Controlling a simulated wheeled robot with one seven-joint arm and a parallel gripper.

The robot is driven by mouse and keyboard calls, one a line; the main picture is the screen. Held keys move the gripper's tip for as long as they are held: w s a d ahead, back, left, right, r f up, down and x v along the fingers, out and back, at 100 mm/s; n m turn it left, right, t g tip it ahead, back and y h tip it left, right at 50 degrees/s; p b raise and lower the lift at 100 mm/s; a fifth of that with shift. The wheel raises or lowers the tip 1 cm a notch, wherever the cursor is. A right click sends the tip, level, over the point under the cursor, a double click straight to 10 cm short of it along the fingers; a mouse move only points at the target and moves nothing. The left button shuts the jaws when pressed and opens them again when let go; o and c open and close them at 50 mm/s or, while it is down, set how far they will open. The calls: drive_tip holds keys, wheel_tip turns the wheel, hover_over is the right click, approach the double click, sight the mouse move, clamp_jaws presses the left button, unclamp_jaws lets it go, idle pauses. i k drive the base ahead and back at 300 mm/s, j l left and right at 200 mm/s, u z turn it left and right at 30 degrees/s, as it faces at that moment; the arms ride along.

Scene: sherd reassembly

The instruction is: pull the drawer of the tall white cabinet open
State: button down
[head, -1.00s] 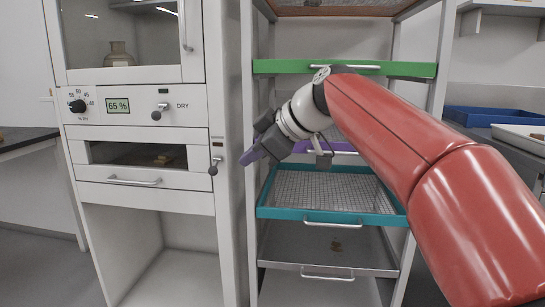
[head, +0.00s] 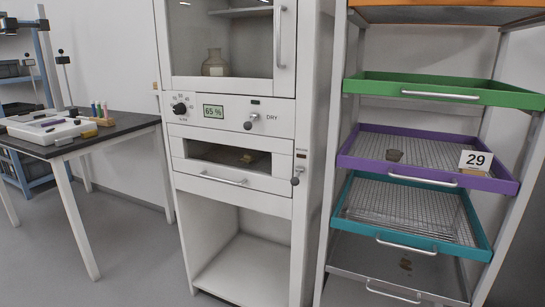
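The tall white cabinet (head: 307,150) stands in the middle of the head view. Its drawer (head: 230,165) sits below the control panel and looks shut. The drawer front has a window, through which a small tan piece (head: 247,158) shows. A silver bar handle (head: 223,179) runs along the drawer's lower front. A small dark-knobbed lever (head: 297,175) is on the frame just right of the drawer. My gripper and arm are out of view.
A rack right of the cabinet holds a green tray (head: 440,90), a purple tray (head: 345,162) with a card reading 29 (head: 476,162), and a teal tray (head: 345,210). A dark-topped table (head: 125,127) stands at left. Floor before the cabinet (head: 140,260) looks clear.

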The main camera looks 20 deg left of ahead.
sight(183, 152)
drive_tip(key=u, duration=1.2)
drive_tip(key=i+j+z, duration=0.25)
drive_tip(key=i+j, duration=0.55)
drive_tip(key=i, duration=0.05)
